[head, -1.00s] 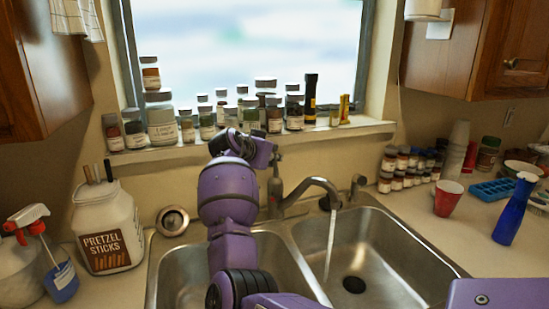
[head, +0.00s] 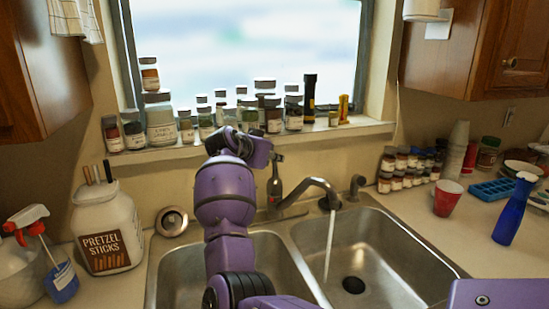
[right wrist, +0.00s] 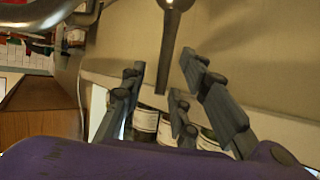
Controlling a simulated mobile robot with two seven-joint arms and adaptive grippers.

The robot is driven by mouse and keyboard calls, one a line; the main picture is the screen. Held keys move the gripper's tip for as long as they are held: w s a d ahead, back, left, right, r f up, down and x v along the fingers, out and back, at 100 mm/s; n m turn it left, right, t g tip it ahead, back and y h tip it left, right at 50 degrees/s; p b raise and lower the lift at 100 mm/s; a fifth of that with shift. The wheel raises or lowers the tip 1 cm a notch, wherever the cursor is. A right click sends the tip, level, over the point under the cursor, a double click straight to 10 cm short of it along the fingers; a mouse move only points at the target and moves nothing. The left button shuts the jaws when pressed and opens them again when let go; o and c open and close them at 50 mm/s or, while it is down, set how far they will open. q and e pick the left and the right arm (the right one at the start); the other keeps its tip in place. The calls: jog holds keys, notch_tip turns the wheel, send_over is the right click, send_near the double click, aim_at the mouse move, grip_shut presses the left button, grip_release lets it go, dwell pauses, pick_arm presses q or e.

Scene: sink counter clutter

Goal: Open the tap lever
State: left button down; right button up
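The metal tap (head: 300,196) stands behind the double sink, with its lever (head: 275,172) upright. A stream of water (head: 329,248) runs from the spout into the right basin. My purple right arm reaches up over the sink, its wrist just left of the lever top; its fingers are mostly hidden in the head view. In the right wrist view my right gripper (right wrist: 164,66) is open. The tapered lever (right wrist: 172,40) shows between its spread fingers, with a gap on both sides. My left gripper is not in view.
Several jars (head: 162,131) line the window sill behind the wrist. A pretzel jar (head: 106,232) and a spray bottle (head: 60,277) stand left of the sink (head: 378,222). A red cup (head: 447,199) and a blue bottle (head: 511,215) stand on the right counter.

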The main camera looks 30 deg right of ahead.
jog(key=v, duration=0.6)
jog(key=shift+s+a, duration=0.15)
jog(key=shift+a, duration=0.1)
dwell(0.3)
